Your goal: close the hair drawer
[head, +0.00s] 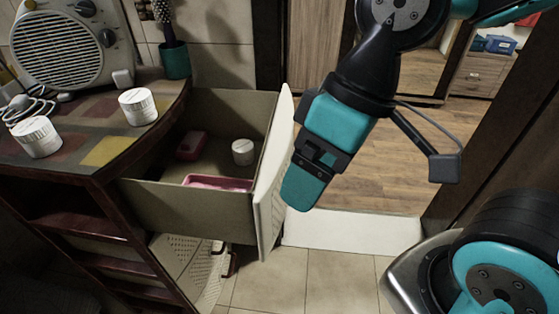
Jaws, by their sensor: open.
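The hair drawer (190,209) stands pulled out from the dark wooden cabinet, with its cream front panel (272,190) facing right.
Tiled floor (330,275) is clear below the drawer. A doorway with wooden floor (390,150) opens behind my arm.

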